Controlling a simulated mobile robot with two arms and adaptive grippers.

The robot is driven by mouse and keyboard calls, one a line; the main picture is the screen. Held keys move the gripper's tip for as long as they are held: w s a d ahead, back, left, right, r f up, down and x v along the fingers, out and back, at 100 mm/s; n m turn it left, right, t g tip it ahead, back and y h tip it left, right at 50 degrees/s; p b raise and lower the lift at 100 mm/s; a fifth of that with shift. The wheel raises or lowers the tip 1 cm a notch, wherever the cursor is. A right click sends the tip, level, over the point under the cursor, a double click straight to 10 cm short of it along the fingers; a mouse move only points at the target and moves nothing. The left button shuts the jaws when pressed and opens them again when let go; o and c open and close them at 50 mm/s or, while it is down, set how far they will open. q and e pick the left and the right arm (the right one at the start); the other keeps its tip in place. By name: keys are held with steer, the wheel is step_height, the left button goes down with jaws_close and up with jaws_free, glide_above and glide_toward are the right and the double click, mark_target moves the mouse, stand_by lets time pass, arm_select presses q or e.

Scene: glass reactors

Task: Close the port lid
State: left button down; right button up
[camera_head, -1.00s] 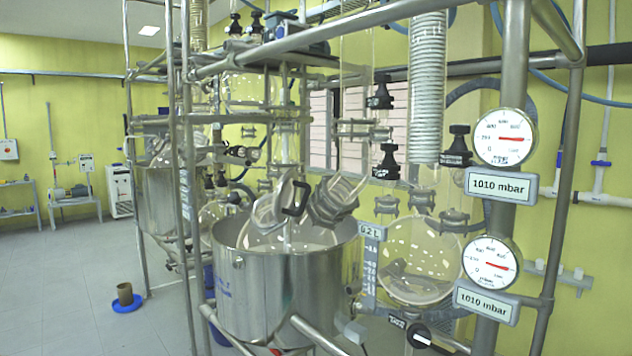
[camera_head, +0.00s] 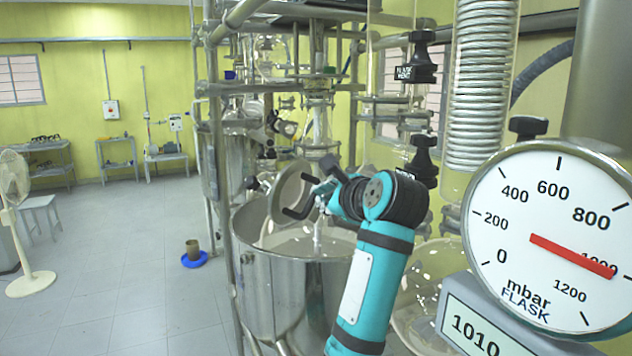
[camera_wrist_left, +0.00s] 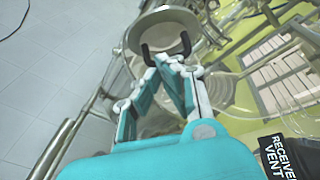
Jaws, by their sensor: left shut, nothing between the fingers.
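The port lid (camera_head: 290,190) is a round pale disc with a dark bracket-shaped handle (camera_head: 301,212). It stands tilted up above the steel vessel. In the left wrist view the lid (camera_wrist_left: 150,22) is at the top, with the handle (camera_wrist_left: 166,52) in front of it. My left gripper (camera_head: 322,187) is right beside the lid on its handle side. In the wrist view the fingertips (camera_wrist_left: 174,62) are together and empty, close to the handle; I cannot tell whether they touch it. The port opening is not clearly visible. My right gripper is not in view.
The steel vessel (camera_head: 285,295) is below the lid. A large pressure gauge (camera_head: 555,235) fills the right foreground, beside a coiled condenser (camera_head: 484,85). Metal frame posts (camera_head: 222,200) stand on the left. The floor (camera_head: 125,260) further left is mostly clear.

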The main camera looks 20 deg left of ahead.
arm_select(q)
steer(key=a+p, duration=0.1)
steer(key=p, duration=0.5)
glide_toward(283, 189)
steer(key=w+f, duration=0.2)
steer(key=w, duration=0.1)
steer(key=a+p, duration=0.2)
steer(key=a, duration=0.1)
steer(key=shift+w+r, duration=0.25)
steer(key=shift+r, duration=0.1)
steer(key=shift+a, duration=0.3)
steer(key=shift+d+f, duration=0.1)
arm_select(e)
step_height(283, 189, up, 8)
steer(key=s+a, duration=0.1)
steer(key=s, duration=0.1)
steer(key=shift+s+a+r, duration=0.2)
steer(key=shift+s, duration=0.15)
